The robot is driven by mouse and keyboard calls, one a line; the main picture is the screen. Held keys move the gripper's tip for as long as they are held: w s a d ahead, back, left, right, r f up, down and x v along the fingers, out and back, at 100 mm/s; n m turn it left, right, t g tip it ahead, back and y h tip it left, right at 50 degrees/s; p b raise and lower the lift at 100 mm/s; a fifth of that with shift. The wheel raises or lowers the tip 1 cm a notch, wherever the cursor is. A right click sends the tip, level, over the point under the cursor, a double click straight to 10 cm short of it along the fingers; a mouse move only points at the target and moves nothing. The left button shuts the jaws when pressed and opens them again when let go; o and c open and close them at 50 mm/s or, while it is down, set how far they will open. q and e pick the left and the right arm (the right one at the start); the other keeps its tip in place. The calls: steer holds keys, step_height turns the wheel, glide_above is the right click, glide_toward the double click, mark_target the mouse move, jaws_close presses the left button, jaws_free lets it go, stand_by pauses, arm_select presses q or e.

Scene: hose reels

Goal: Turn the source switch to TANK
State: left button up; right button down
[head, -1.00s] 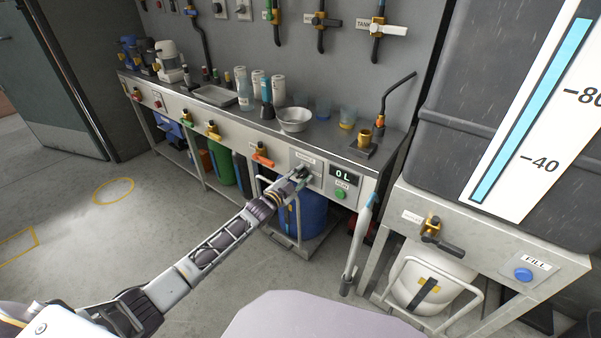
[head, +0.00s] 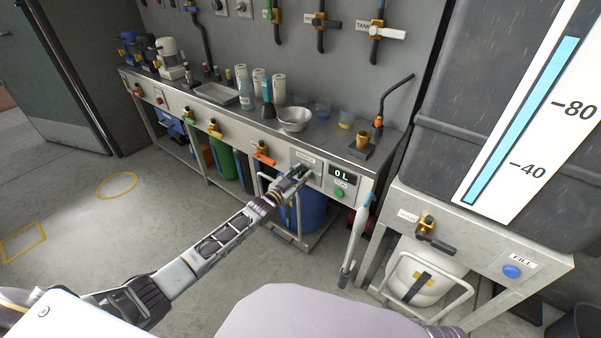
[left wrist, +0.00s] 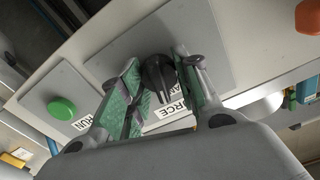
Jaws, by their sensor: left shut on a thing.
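The source switch is a black knob (left wrist: 159,78) on a pale panel, best seen in the left wrist view. A white label (left wrist: 172,112) near it shows the end of "SOURCE"; my fingers and the knob cover the rest of the lettering. My left gripper (left wrist: 160,88) is shut on the knob, with a green-padded finger on each side. In the head view my left gripper (head: 302,174) reaches the front panel below the counter, left of the "0 L" display (head: 342,173). I cannot tell which setting the knob points at. My right gripper is out of view.
A green RUN button (left wrist: 62,108) sits beside the switch panel, and an orange handle (left wrist: 308,17) lies on its other side. The counter (head: 215,110) holds bottles and a bowl (head: 293,119). A large tank (head: 455,120) with a level gauge stands at right. Floor at left is open.

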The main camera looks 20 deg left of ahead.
arm_select(q)
steer(key=shift+n+p, duration=0.5)
steer(key=shift+n, duration=0.9)
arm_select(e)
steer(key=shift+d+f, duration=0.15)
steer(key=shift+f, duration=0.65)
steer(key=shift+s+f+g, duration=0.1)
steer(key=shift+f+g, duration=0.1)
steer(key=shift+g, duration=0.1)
arm_select(q)
steer(key=o, duration=1)
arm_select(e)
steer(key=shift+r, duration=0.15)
arm_select(q)
steer(key=shift+s, duration=0.1)
steer(key=shift+v, duration=5.95)
